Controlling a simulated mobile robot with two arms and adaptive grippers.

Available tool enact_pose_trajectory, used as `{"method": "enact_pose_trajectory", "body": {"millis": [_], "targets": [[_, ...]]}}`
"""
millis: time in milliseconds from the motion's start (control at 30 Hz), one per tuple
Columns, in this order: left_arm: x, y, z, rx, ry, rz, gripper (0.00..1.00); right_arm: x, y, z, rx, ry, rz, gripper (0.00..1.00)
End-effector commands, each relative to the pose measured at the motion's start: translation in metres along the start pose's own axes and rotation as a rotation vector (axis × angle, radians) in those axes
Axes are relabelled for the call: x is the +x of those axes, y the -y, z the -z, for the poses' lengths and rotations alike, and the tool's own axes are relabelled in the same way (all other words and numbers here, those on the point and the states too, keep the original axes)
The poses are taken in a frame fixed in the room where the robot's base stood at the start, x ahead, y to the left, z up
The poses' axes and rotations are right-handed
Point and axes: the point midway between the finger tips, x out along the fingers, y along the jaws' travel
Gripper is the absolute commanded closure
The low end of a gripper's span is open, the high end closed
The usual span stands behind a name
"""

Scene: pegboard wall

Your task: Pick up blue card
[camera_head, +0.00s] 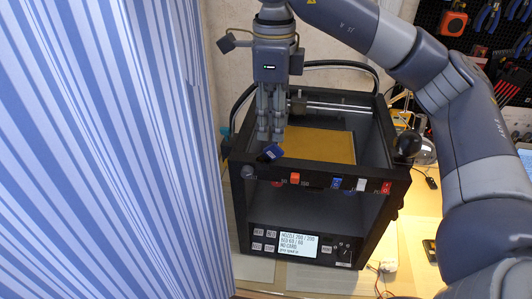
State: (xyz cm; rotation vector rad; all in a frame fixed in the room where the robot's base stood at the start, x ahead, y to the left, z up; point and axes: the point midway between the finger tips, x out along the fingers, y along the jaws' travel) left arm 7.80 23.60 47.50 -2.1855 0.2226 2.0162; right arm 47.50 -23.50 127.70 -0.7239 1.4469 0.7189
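My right gripper (270,136) points down over the front left part of a black 3D printer (322,216). Its fingers are close together. A small dark blue card (271,153) sits tilted right at the fingertips, just above the printer's front top bar, and appears pinched between them. Another small blue card (335,183) is at the printer's front bar, in a row with an orange one (294,178), a white one (361,184) and a red one (386,187). The printer's screen (298,244) reads "NO CARD". My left gripper is not in view.
A blue and white striped curtain (105,150) fills the left side, close to the printer. The printer's yellow bed (318,146) lies behind its front bar. A pegboard with tools (490,50) is at the upper right. Small parts and wires lie on the table right of the printer.

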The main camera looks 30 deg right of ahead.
Motion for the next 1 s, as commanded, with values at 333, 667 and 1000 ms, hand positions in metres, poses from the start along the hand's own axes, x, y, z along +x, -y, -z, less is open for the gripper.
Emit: {"method": "enact_pose_trajectory", "body": {"millis": [333, 667, 1000], "targets": [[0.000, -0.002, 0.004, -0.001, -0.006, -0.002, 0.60, 0.022, -0.001, -0.001, 0.000, 0.002, -0.002, 0.68], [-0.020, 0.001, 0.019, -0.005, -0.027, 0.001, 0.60, 0.061, -0.003, -0.003, 0.002, 0.000, -0.002, 0.68], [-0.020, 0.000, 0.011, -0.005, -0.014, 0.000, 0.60, 0.071, -0.003, -0.004, 0.001, 0.003, -0.002, 0.71]]}}
